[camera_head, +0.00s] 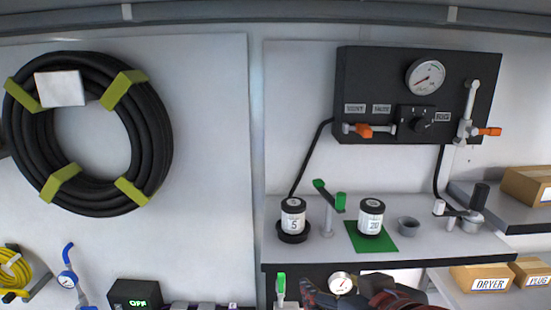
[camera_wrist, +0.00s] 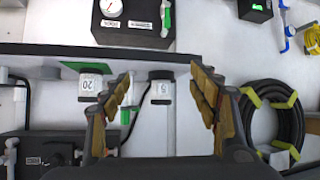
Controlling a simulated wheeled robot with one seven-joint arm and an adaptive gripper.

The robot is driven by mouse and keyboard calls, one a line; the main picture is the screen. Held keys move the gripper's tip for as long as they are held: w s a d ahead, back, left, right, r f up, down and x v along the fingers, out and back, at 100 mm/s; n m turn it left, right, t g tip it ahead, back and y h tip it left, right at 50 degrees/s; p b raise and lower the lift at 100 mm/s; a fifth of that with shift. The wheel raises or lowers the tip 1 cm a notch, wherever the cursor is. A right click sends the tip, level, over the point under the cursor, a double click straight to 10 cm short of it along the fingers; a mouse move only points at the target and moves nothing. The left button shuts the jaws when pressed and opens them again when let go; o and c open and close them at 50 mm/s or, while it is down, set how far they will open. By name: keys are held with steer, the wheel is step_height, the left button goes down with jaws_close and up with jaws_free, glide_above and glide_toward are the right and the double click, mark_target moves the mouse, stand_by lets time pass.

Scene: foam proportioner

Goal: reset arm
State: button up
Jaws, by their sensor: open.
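My gripper (camera_wrist: 162,78) is open and empty in the wrist view, its two tan-padded fingers spread apart. That view is upside down. The canister marked 5 (camera_wrist: 162,90) shows in the gap between the fingers, and the canister marked 20 (camera_wrist: 90,84) shows beside the left finger; both appear beyond the gripper, not held. In the head view, dark and reddish parts of my arm (camera_head: 375,297) show at the bottom edge, below the shelf, and whether the fingertips are among them is unclear.
The grey shelf (camera_head: 400,262) bears canister 5 (camera_head: 293,216) on a black base, canister 20 (camera_head: 371,216) on a green mat (camera_head: 403,245), and a green-handled valve (camera_head: 328,205). A black gauge panel (camera_head: 385,75) hangs above. A coiled hose (camera_head: 150,130) hangs left. Boxes (camera_head: 480,277) stand right.

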steer(key=s+d+f+m+g+b, duration=0.1)
steer(key=s+d+f+g+b, duration=0.1)
steer(key=f+b, duration=0.6)
steer(key=s+d+f+m+g+h+b, duration=0.1)
steer(key=s+d+f+b, duration=0.2)
steer(key=f+b, duration=0.5)
steer(key=s+d+f+m+g+h+b, duration=0.1)
steer(key=f+b, duration=0.7)
steer(key=f, duration=1.7)
steer(key=s+d+g, duration=0.1)
steer(key=s+d, duration=0.1)
steer(key=d, duration=0.1)
steer(key=shift+s+f+g+b, duration=0.2)
steer(key=shift+s+g+b, duration=0.1)
steer(key=shift+s+b, duration=0.05)
steer(key=shift+c, duration=0.4)
